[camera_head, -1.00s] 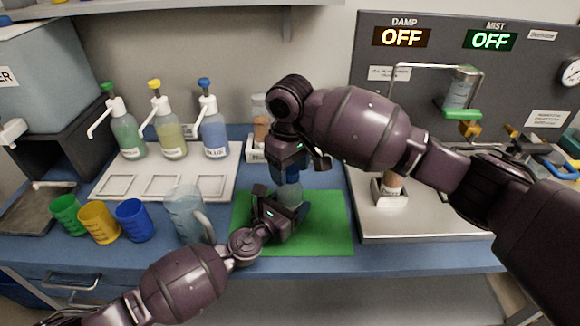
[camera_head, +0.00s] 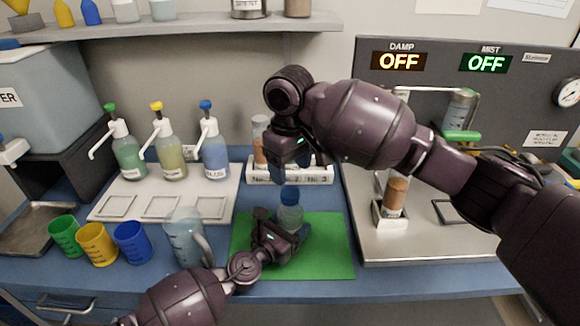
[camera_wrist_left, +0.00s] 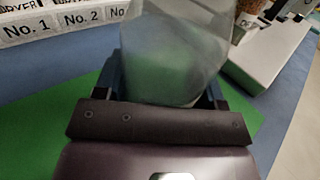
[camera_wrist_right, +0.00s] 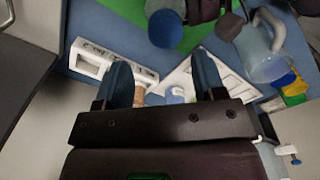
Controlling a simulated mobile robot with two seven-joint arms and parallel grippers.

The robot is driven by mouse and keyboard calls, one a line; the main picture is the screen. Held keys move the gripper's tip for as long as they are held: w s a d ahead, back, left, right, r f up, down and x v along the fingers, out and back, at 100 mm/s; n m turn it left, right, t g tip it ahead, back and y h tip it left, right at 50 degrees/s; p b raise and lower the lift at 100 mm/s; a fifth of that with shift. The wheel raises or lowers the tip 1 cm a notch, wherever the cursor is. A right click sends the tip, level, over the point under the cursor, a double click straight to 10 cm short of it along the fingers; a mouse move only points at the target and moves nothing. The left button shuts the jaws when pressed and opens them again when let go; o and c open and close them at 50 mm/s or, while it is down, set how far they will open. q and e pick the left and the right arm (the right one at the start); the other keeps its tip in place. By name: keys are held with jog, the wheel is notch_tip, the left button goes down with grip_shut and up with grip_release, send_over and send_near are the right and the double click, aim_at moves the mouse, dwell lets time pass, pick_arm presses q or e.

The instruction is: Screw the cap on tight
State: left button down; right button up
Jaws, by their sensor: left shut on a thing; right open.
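A clear bottle (camera_head: 291,215) stands upright on the green mat (camera_head: 330,245) with a blue cap (camera_head: 290,195) on its top. I cannot tell how tight the cap sits. My left gripper (camera_head: 284,230) is shut on the bottle's body, low down; the left wrist view shows the clear body (camera_wrist_left: 172,50) between the fingers. My right gripper (camera_head: 290,168) is open and empty above the cap, apart from it. In the right wrist view the blue cap (camera_wrist_right: 165,27) lies beyond the open fingers (camera_wrist_right: 163,75).
A numbered white rack (camera_head: 315,174) stands behind the mat. A clear jug (camera_head: 187,238) and coloured cups (camera_head: 132,241) are left of it, with pump bottles (camera_head: 170,150) behind. A metal tray (camera_head: 430,245) with a brown-filled vial (camera_head: 395,195) is on the right.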

aim_at(290, 193)
jog(key=r, duration=0.1)
jog(key=r+n, duration=0.1)
jog(key=w+r, duration=0.1)
jog(key=shift+d+t+h, duration=0.3)
jog(key=shift+d, duration=0.1)
jog(key=shift+s+r+n, duration=0.1)
jog(key=shift+n, duration=1)
jog(key=n, duration=0.2)
jog(key=shift+s+f+n, duration=0.3)
jog(key=shift+s+f, duration=0.05)
jog(key=shift+s+a+f+n+g, duration=0.15)
jog(key=shift+s+n+g, duration=0.1)
jog(key=shift+n, duration=0.25)
jog(key=shift+s+a+f+n+g, duration=0.15)
jog(key=shift+n+g, duration=0.1)
jog(key=shift+n, duration=0.25)
jog(key=shift+a+n+y, duration=0.15)
jog(key=shift+n+y, duration=0.25)
jog(key=shift+n, duration=0.2)
jog(key=shift+f, duration=3.95)
